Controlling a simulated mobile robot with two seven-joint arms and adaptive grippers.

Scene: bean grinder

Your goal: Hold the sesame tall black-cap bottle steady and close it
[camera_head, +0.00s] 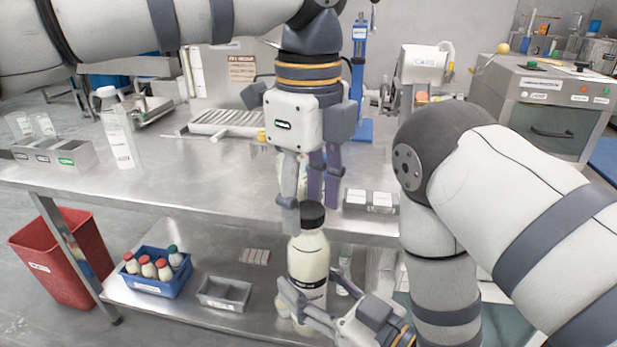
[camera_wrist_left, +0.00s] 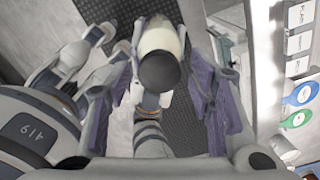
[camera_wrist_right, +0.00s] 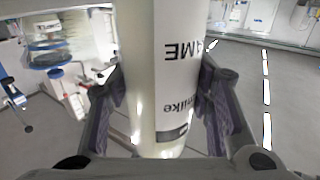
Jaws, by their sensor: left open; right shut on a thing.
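The sesame bottle (camera_head: 308,258) is tall and cream-coloured with a black cap (camera_head: 312,213), upright in front of the bench edge in the head view. My right gripper (camera_head: 312,295) is shut on its lower body. In the right wrist view the bottle (camera_wrist_right: 160,75) fills the space between the fingers, its label lettering upside down. My left gripper (camera_head: 310,196) points down from above, open, its fingers spread just over the cap. In the left wrist view the cap (camera_wrist_left: 159,71) shows between the open fingers. I cannot tell whether the cap is fully seated.
A steel bench (camera_head: 200,195) stands behind the bottle. A spray bottle (camera_head: 121,140) and a grey divided bin (camera_head: 55,155) are on it. On the shelf below are a blue crate (camera_head: 150,285) of small bottles and a grey tray (camera_head: 223,293). A red bin (camera_head: 60,250) stands left.

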